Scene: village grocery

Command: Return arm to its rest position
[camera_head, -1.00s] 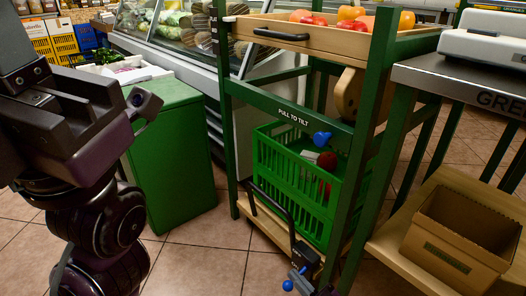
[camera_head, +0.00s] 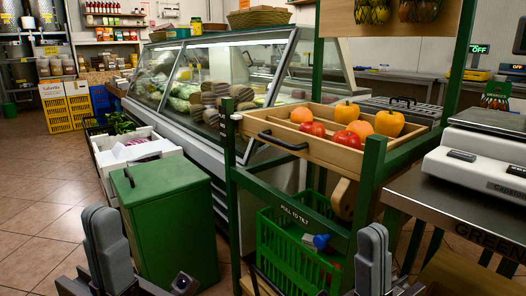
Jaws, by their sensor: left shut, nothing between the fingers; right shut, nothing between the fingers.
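My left gripper (camera_head: 104,235) points upward at the bottom left, in front of the green bin (camera_head: 165,215). Its grey fingers are together with nothing held. My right gripper (camera_head: 373,255) points upward at the bottom right, in front of the green rack (camera_head: 240,180). Its grey fingers are also together and empty. Both grippers stand apart from each other at similar heights. Most of both arms lies below the picture edge, so their full posture is hidden.
The rack bears a wooden tray (camera_head: 270,125) of peppers and tomatoes, with a green crate (camera_head: 285,245) below. A metal counter with a white scale (camera_head: 480,165) stands at right. A glass display case (camera_head: 210,80) stands behind. Open tiled floor (camera_head: 45,195) lies left.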

